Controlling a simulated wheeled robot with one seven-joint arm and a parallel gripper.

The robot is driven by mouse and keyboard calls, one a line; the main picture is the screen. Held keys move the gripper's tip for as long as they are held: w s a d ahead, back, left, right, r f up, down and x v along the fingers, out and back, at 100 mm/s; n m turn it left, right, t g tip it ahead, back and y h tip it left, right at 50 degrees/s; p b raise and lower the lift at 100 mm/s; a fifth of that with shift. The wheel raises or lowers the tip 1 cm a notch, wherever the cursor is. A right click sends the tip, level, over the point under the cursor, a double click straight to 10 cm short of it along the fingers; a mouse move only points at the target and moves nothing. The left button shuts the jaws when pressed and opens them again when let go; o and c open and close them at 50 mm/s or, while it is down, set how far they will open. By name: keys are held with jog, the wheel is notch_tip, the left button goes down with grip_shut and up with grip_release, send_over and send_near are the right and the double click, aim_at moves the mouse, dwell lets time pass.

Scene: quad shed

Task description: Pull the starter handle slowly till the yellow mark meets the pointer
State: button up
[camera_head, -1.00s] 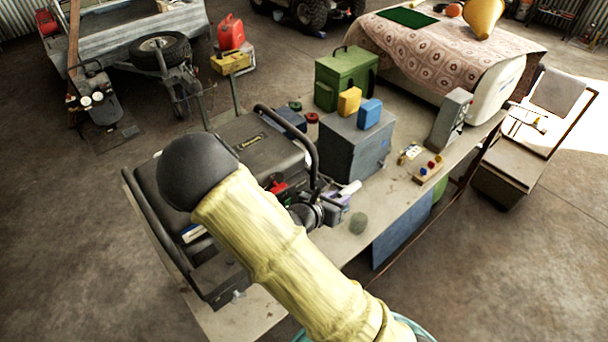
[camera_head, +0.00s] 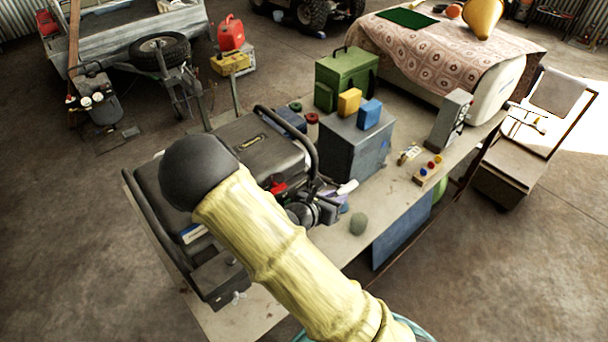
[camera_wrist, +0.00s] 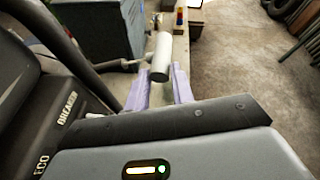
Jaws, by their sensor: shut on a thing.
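The starter handle (camera_wrist: 160,58) is a pale grey cylinder with a thin cord or rod running left from it toward the dark machine (camera_wrist: 50,110). My gripper (camera_wrist: 161,88) has its lavender fingers on either side of the handle and is shut on it. In the head view, the pale handle (camera_head: 347,187) shows at the right side of the generator-like machine (camera_head: 255,150), by my gripper (camera_head: 335,203). My arm hides part of the machine. I cannot make out the yellow mark or the pointer.
A grey box (camera_head: 352,150) with a yellow and a blue block stands behind the handle on the bench (camera_head: 335,245). A black tubular frame (camera_head: 312,140) rises close by. Open floor lies beyond the bench's right edge.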

jog(key=shift+w+a+f, duration=0.3)
jog(key=shift+w+a, duration=0.2)
jog(key=shift+w, duration=0.2)
jog(key=shift+w+a+f, duration=0.25)
jog(key=shift+w+a, duration=0.2)
jog(key=shift+w, duration=0.25)
jog(key=o, duration=1)
jog(key=shift+o, duration=0.2)
jog(key=shift+s, duration=0.1)
jog(key=s+a+r+b, duration=0.1)
jog(key=s+a+b, duration=0.3)
jog(key=s+a, duration=0.6)
jog(key=shift+a, duration=0.45)
